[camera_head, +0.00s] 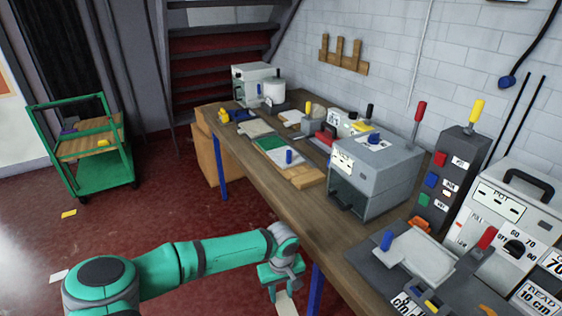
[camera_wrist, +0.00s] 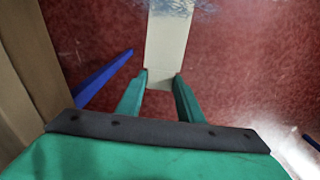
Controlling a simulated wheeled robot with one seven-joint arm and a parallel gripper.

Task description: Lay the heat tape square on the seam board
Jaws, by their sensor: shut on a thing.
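My gripper (camera_head: 283,287) hangs beside the front edge of the workbench, low over the red floor. Its green fingers (camera_wrist: 160,82) are shut on a flat cream strip (camera_wrist: 166,45), which looks like the heat tape. The strip sticks out beyond the fingertips, and its lower part also shows under my gripper in the head view (camera_head: 287,304). A flat board with a green and white top (camera_head: 274,152) lies on the bench, with a blue peg by it. I cannot tell for certain whether this is the seam board.
The wooden workbench (camera_head: 246,164) carries a grey box machine (camera_head: 377,172), a switch post (camera_head: 449,178) and a pot machine (camera_head: 510,220) at right. Blue legs stand under its front edge. A green cart (camera_head: 107,172) stands at left.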

